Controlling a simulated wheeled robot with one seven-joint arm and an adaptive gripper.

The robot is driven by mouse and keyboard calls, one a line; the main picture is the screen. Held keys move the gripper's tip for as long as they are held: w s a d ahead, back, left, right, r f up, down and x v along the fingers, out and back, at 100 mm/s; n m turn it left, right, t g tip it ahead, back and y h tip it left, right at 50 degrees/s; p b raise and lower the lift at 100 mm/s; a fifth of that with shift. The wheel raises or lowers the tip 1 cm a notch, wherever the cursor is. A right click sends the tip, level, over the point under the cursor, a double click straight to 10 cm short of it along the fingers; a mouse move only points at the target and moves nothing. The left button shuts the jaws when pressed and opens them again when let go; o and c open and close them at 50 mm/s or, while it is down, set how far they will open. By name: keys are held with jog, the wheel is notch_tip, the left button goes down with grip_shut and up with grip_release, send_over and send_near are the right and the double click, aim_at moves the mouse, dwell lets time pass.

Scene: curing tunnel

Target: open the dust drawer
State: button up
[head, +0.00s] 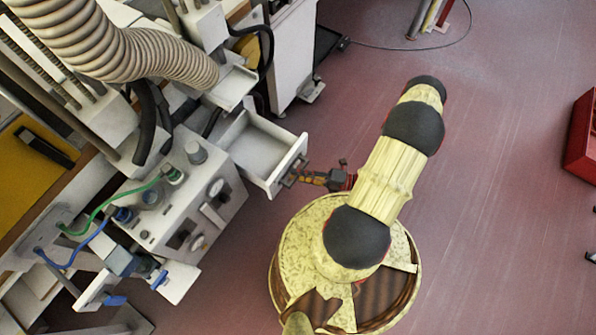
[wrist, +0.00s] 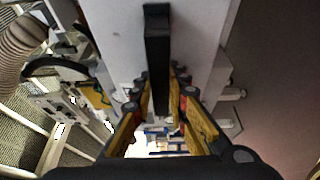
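The dust drawer (head: 262,150) is a pale grey open-topped box. It stands well out of the white machine, and its inside looks empty. My gripper (head: 298,175) is at the drawer's front panel (head: 287,166), on the outer side. In the wrist view a black bar handle (wrist: 158,50) runs between the two fingers of my gripper (wrist: 160,80), with the fingertips close against both its sides. The gripper looks shut on this handle. In the head view the fingers mostly hide the handle.
A control box (head: 185,205) with knobs and gauges stands left of the drawer. A ribbed hose (head: 120,45) hangs above the machine. A red box (head: 583,140) is at the far right. The reddish floor (head: 500,200) right of my arm is clear.

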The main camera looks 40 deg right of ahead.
jog(key=o, duration=0.5)
jog(key=shift+d, duration=0.1)
jog(key=v, duration=1.2)
dwell(0.4)
